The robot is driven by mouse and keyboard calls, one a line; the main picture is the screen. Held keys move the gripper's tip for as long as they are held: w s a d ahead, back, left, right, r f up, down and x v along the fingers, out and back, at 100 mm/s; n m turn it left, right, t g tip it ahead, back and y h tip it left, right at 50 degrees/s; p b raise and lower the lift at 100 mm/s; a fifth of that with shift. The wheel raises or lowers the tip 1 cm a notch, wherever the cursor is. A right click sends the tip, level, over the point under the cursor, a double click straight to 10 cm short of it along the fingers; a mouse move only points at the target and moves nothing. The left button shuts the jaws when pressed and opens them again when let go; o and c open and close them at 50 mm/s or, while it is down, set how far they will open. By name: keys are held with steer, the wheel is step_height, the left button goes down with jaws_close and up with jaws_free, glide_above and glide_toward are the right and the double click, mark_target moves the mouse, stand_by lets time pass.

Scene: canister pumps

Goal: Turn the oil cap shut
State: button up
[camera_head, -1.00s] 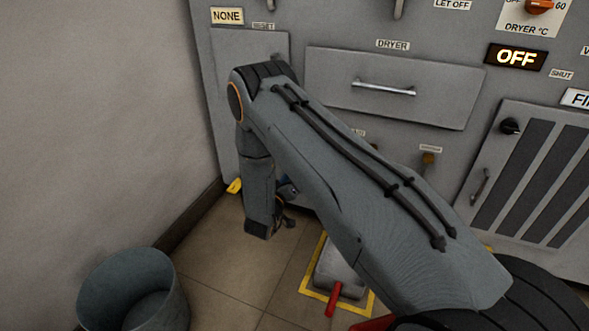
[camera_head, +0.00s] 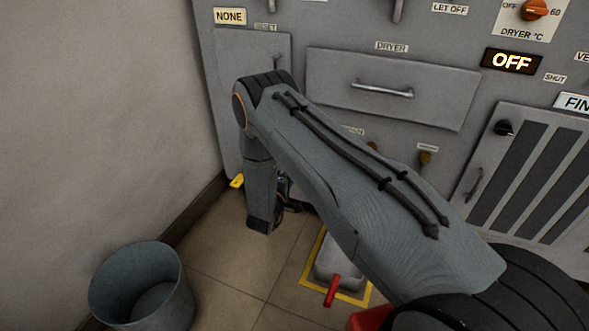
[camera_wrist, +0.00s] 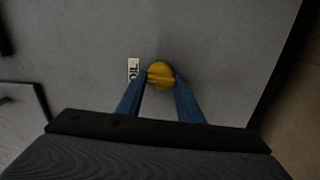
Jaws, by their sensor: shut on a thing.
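The oil cap (camera_wrist: 160,72) is a round yellow knob with a raised bar across it, on the grey panel in the wrist view. A small label reading "OIL" (camera_wrist: 133,69) is beside it on the left. My gripper (camera_wrist: 161,80) has its two blue fingers on either side of the cap's bar and is shut on it. In the head view my gripper (camera_head: 284,188) shows only partly, low near the cabinet, behind my arm. The cap is hidden there.
A grey bucket (camera_head: 142,288) stands on the floor at the left by the wall. A grey box with a red handle (camera_head: 332,290) sits in a yellow floor outline. A drawer handle (camera_head: 382,90) and a vented door (camera_head: 535,175) are on the cabinet.

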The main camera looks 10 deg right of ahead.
steer(key=shift+n, duration=0.6)
steer(key=o, duration=1)
steer(key=p+v, duration=0.2)
steer(key=v, duration=0.5)
steer(key=shift+s+a, duration=0.2)
steer(key=shift+s, duration=0.15)
steer(key=shift+w+a, duration=0.1)
